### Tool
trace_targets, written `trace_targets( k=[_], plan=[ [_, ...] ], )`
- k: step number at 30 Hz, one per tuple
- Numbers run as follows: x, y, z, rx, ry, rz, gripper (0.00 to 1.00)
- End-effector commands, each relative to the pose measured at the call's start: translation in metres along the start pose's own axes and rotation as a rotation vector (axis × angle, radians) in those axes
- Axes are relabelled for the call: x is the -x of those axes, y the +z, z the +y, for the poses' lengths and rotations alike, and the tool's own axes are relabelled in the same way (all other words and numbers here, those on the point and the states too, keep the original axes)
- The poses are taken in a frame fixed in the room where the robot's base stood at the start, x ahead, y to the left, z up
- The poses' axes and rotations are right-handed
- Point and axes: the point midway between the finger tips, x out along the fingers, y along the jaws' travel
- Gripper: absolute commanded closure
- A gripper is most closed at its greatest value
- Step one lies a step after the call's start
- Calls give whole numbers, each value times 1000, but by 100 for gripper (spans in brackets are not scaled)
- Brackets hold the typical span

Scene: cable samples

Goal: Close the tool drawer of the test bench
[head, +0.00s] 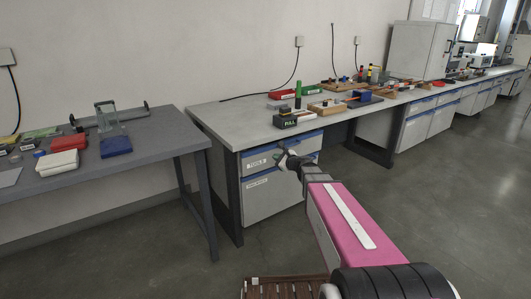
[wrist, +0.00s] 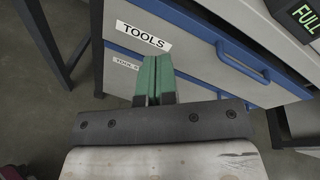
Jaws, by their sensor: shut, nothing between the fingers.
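The tool drawer (head: 270,160) is the upper drawer under the near end of the long grey test bench (head: 232,128). It has a pale front, a white TOOLS label and blue trim. In the wrist view the drawer front (wrist: 196,57) fills the upper middle, with its blue handle (wrist: 243,62) to the right. I cannot tell whether any gap is left behind the front. My gripper (head: 283,154) is in front of the drawer.
A second labelled drawer (head: 270,194) is below. A black box reading FULL (head: 285,121) stands on the bench's front edge above. A darker table (head: 165,142) stands at left, its leg (head: 206,206) close to the bench. The floor (head: 440,200) at right is clear.

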Motion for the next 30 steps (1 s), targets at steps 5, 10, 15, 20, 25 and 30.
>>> trace_targets(
  k=[5, 10, 15, 20, 25, 30],
  plan=[
    [4, -17, 5, -360, -95, -92, 100],
    [8, -27, 4, -555, -150, -147, 100],
    [5, -30, 3, -608, -164, -163, 100],
    [-15, -28, -2, -605, -163, -164, 100],
    [-47, -25, -8, -604, -162, -164, 100],
    [-77, -22, -14, -604, -163, -162, 100]
  ],
)
